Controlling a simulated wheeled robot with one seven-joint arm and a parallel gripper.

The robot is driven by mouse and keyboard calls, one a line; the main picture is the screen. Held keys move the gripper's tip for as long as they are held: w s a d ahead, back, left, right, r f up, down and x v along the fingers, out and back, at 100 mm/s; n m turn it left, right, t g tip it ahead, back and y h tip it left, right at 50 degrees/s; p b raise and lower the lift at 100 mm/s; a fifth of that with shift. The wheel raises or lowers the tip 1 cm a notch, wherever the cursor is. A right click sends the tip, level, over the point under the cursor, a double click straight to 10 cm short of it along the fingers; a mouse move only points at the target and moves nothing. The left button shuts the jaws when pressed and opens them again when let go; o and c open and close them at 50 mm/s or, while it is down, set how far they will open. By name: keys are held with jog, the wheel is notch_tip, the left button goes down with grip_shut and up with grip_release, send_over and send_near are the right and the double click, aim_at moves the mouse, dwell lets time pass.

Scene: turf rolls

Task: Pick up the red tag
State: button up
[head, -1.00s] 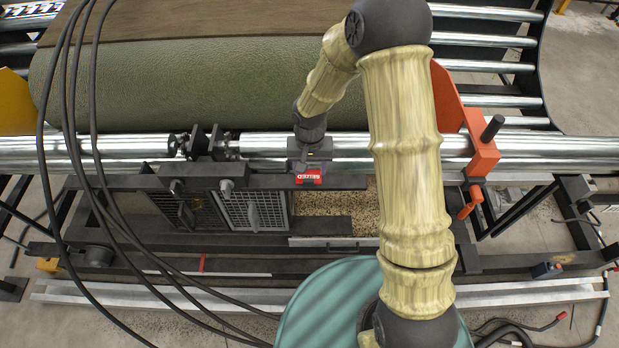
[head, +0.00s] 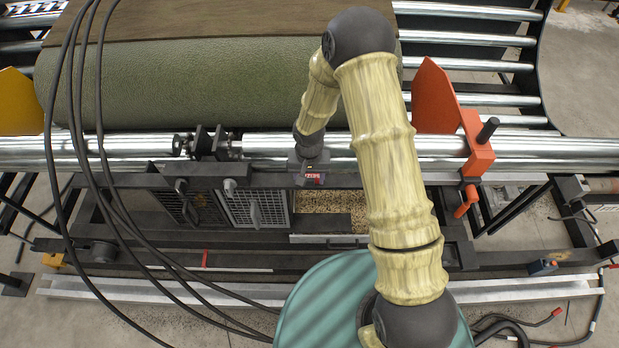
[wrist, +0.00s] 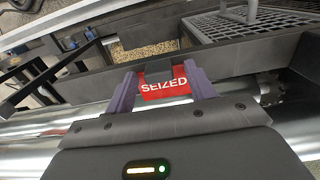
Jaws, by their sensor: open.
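The red tag (wrist: 165,88) is marked SEIZED in white and has a dark part at its upper left. In the wrist view it lies between the two purple fingers of my gripper (wrist: 160,74), which are apart, one on each side. Whether either finger touches it I cannot tell. In the head view the tag (head: 314,179) shows just below my gripper (head: 307,172), partly covered by it, at the dark bar in front of the steel roller.
A large green turf roll (head: 200,85) lies behind the steel roller (head: 270,145). An orange bracket (head: 478,150) stands to the right of my arm. Black cables (head: 85,160) hang at the left. Below the bar are mesh panels (head: 258,208) and a tray of grain-like bits (head: 330,200).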

jog(key=shift+c, duration=0.2)
jog(key=c, duration=1)
jog(key=shift+w+r, duration=0.1)
jog(key=shift+r, duration=0.05)
notch_tip(320, 180, up, 10)
jog(key=b, duration=0.3)
jog(key=shift+b, duration=0.3)
